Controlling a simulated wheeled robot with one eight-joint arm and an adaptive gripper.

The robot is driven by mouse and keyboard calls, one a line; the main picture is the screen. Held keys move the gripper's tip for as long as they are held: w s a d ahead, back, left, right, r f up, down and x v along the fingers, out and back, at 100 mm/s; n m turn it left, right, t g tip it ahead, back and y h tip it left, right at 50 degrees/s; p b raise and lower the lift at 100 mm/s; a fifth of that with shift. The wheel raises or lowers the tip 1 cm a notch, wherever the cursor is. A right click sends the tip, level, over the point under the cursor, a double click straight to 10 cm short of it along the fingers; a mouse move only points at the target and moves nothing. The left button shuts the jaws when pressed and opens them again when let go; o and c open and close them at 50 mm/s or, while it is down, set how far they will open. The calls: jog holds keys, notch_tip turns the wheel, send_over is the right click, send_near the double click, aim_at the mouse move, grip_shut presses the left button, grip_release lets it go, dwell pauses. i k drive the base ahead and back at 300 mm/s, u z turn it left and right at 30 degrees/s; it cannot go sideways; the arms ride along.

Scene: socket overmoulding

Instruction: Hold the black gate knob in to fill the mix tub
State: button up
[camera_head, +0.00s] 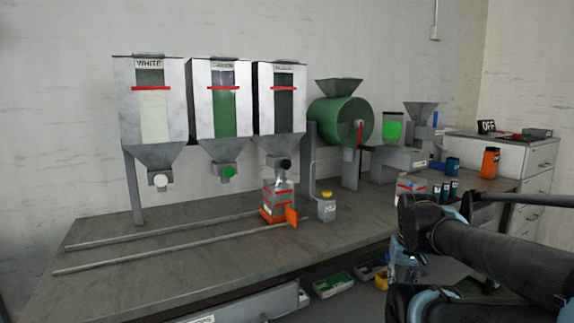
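The black gate knob (285,165) sticks out under the outlet of the right-hand hopper (279,128), whose label is too small to read surely. The mix tub (276,191), a grey container with red line marks, stands directly below that outlet on an orange carriage (272,215). How full the tub is cannot be seen. My arm (490,245) reaches in from the right edge, well to the right of the knob and apart from it. I cannot make out my gripper's fingers in this view.
The white hopper (127,95) and green hopper (192,95) stand left. Two rails (160,234) run along the workbench (130,277). A small yellow-capped container (326,208) stands right of the tub. A green drum (335,118), an orange container (489,162) and drawers (538,170) are further right.

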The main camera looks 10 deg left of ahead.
aim_at(286, 164)
jog(key=k, duration=1)
jog(key=z, duration=0.4)
